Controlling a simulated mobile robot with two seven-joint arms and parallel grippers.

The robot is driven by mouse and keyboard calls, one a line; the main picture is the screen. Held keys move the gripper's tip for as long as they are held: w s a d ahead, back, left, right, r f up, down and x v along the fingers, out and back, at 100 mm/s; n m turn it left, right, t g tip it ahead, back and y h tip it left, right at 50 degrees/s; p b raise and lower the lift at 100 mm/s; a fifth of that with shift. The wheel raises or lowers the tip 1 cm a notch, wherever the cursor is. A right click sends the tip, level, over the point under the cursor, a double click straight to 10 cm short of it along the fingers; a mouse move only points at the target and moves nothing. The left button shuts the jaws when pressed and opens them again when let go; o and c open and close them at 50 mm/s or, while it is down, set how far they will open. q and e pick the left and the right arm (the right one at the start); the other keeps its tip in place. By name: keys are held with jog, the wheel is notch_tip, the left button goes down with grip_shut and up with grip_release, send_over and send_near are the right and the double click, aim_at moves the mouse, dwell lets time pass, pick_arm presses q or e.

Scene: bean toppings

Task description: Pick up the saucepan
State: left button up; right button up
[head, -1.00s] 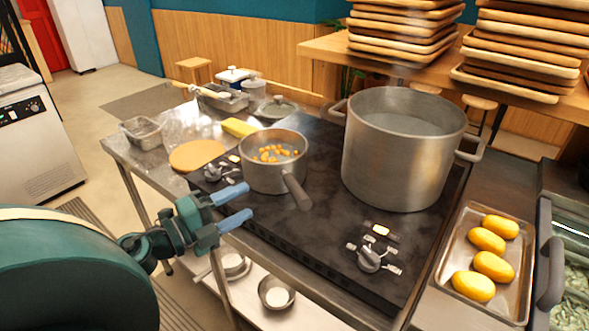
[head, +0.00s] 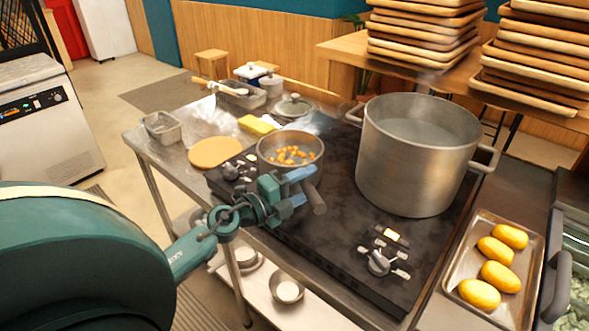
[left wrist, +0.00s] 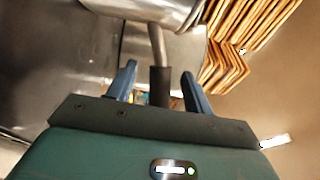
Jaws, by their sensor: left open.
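The saucepan (head: 291,148) sits on the black stove top with orange pieces of food inside. Its handle points toward the front right, with a dark grip at the end. My left gripper (head: 303,186) is open at the handle, in front of the pan. In the left wrist view the handle (left wrist: 160,82) lies between the two blue fingers of my left gripper (left wrist: 160,85), with space on both sides. The pan's body (left wrist: 150,10) shows at the top there. In the head view my gripper hides part of the pan's lower side. My right gripper is not seen.
A large pot (head: 415,165) stands to the right on the stove (head: 330,225). A metal tray (head: 468,290) with several yellow loaves lies at the right front. A round board (head: 215,152), a yellow sponge (head: 258,125) and containers lie behind left. Stove knobs (head: 380,262) stick up at the front.

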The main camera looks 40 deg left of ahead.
pick_arm(q)
jog(key=shift+w+d, duration=0.1)
jog(key=shift+w, duration=0.15)
jog(key=shift+c, duration=0.3)
grip_shut()
jog(key=shift+r, duration=0.1)
dwell(0.8)
